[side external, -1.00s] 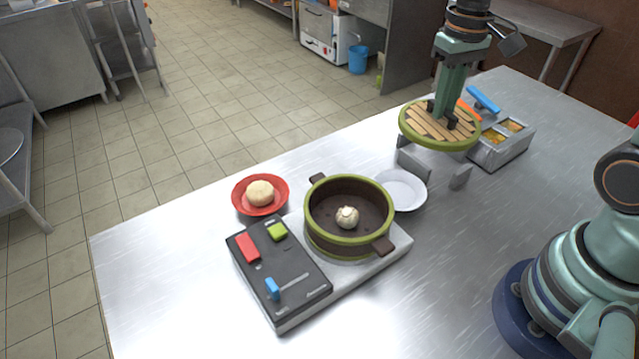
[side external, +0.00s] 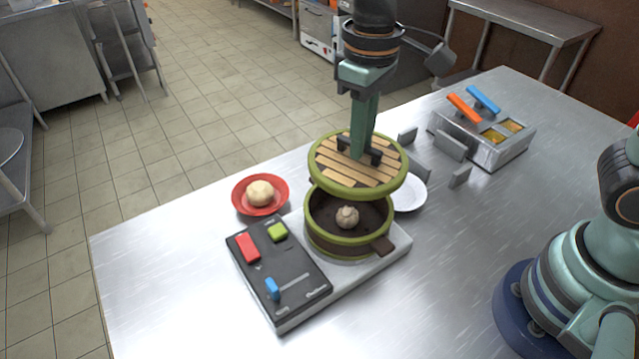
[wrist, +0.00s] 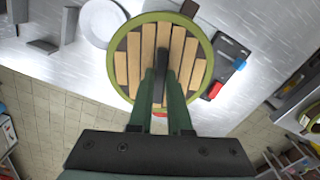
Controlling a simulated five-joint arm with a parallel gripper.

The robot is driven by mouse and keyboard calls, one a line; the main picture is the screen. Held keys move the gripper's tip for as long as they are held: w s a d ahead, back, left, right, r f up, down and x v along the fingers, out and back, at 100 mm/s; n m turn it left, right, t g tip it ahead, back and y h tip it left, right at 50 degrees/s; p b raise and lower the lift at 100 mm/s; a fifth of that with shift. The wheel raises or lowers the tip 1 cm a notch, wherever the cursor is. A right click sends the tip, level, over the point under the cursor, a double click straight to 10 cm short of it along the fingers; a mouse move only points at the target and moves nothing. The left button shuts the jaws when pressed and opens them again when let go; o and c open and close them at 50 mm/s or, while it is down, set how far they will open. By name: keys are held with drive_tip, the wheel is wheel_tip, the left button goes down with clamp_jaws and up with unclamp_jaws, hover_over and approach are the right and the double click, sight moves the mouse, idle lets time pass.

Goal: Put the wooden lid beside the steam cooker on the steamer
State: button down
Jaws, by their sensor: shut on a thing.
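The wooden lid (side external: 336,172), round with tan slats and a green rim, is held level in the air. My gripper (side external: 360,152) is shut on the lid's dark handle. The lid also fills the middle of the wrist view (wrist: 135,75), with my gripper (wrist: 162,75) over its centre. The steamer (side external: 340,240), a dark round pot with a green rim, stands on the steam cooker (side external: 285,308). The lid hangs above the steamer, apart from it, and covers the far part of its opening in the side view. A pale bun (side external: 347,217) sits inside the steamer.
A red bowl (side external: 243,203) with a dough ball (side external: 260,193) stands left of the steamer. A white plate (side external: 413,195) lies to its right. Grey upright holders (side external: 450,145) and a metal container (side external: 490,152) with orange and blue handles stand at the back right.

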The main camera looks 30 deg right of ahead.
sight(355, 163)
drive_tip(key=shift+s+a, duration=0.3)
drive_tip(key=shift+a, duration=0.45)
drive_tip(key=shift+f, duration=3.3)
drive_tip(key=shift+f, duration=0.6)
drive_tip(key=c, duration=0.8)
unclamp_jaws()
